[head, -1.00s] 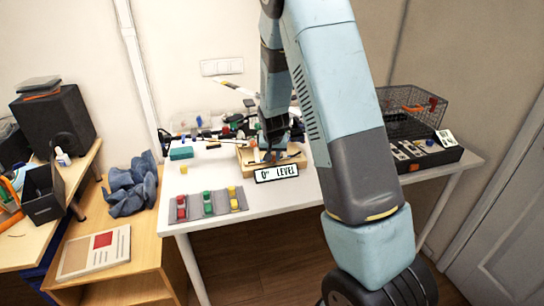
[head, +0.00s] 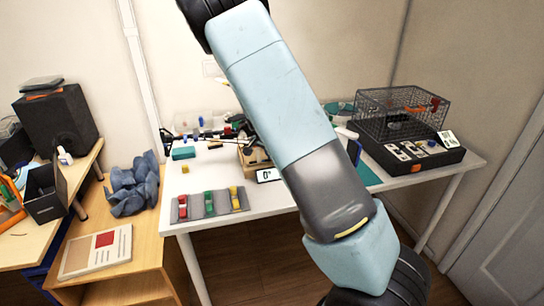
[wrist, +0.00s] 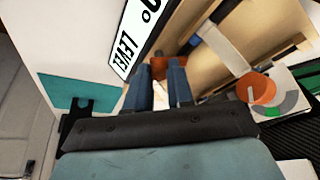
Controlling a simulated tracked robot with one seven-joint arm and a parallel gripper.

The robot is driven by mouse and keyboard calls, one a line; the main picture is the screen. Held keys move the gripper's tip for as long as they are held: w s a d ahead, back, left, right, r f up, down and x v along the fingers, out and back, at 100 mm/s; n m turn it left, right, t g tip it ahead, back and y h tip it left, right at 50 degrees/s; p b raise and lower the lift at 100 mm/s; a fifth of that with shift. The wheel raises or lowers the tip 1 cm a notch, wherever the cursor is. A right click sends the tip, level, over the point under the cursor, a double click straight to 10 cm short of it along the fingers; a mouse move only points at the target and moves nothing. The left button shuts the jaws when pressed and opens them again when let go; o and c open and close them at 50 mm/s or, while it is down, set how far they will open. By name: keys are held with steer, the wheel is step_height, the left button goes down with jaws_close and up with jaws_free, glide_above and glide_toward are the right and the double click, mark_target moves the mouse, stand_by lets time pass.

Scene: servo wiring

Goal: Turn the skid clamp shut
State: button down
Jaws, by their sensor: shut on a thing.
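My gripper (wrist: 159,70) shows in the wrist view, its two blue-grey fingers closed on an orange-red part (wrist: 172,64) at the wooden fixture (wrist: 205,65). This part looks like the skid clamp's handle; most of it is hidden by the fingers. A separate orange knob (wrist: 258,90) with a pale pointer sits to the right beside a dial with a green section. In the head view my arm covers the gripper and the clamp; only the left part of the wooden fixture (head: 251,160) shows.
In the head view, a grey mat (head: 222,208) with red, green and yellow pieces lies at the table's front left. A wire basket (head: 385,115) and black panel box (head: 400,168) stand right.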

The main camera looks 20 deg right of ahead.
steer(key=shift+a+m, duration=0.15)
steer(key=shift+m, duration=0.35)
steer(key=c, duration=1)
jaws_free()
steer(key=shift+r, duration=0.2)
steer(key=v, duration=1.3)
steer(key=shift+a, duration=0.15)
steer(key=shift+w+r, duration=0.1)
steer(key=shift+w, duration=0.1)
steer(key=shift+c, duration=0.2)
